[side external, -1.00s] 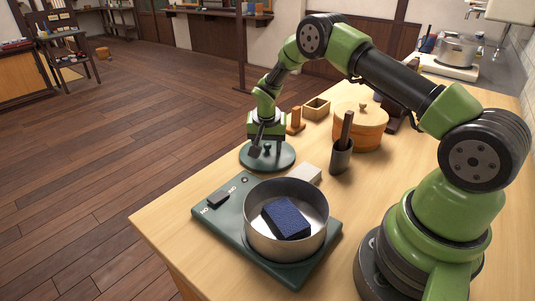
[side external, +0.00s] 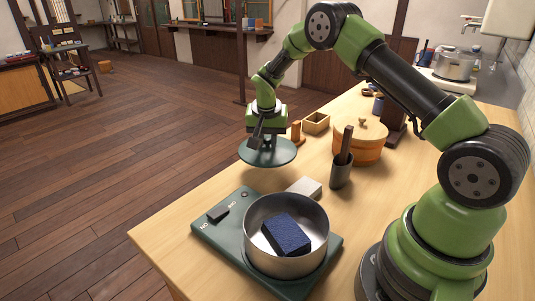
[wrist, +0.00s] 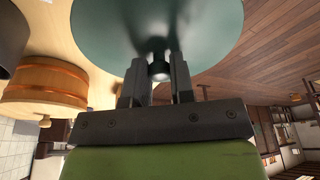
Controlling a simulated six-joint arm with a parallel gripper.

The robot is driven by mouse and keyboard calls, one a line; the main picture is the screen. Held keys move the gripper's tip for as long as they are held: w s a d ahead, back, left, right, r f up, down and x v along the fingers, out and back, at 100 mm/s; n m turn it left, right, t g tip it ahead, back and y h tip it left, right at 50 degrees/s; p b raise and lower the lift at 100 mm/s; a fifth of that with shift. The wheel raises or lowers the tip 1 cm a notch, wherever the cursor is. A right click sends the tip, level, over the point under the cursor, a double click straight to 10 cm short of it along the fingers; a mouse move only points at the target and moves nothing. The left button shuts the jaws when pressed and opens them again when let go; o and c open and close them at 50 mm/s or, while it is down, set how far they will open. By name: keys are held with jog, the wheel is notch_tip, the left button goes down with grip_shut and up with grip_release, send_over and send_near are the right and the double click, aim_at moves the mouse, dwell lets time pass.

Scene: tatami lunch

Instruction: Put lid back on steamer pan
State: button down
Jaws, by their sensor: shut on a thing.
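My gripper (side external: 267,143) points down and is shut on the knob of the dark green round lid (side external: 262,157). In the wrist view the fingers (wrist: 158,75) close on either side of the dark knob, and the lid (wrist: 205,30) spreads out beyond them. The lid appears raised a little above the table, near its far left edge. The silver steamer pan (side external: 318,240) stands open on a green hot plate (side external: 208,231), nearer the camera than the lid. A dark blue block (side external: 287,234) lies inside the pan.
A grey-white block (side external: 304,187) lies between lid and pan. A dark cup (side external: 341,174) with an upright brown stick, a lidded wooden tub (side external: 358,148), an orange stand (side external: 296,131) and a small wooden box (side external: 316,122) stand to the right and behind.

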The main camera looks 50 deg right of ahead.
aim_at(266, 139)
jog(key=v, duration=0.4)
jog(key=shift+w+a+r, duration=0.15)
jog(key=shift+a+r, duration=0.05)
jog(key=shift+a, duration=0.05)
jog(key=s+a+r, duration=0.2)
jog(key=s+a, duration=0.3)
jog(key=a, duration=0.2)
jog(key=s+a+r, duration=0.3)
jog(key=s+a, duration=0.1)
jog(key=a, duration=0.2)
jog(key=s+a, duration=0.4)
jog(key=s, duration=0.6)
jog(key=shift+w+a+f, duration=0.1)
jog(key=shift+w+f, duration=0.05)
jog(key=shift+f, duration=2.8)
jog(key=shift+f, duration=0.15)
jog(key=shift+c, duration=2.1)
grip_release()
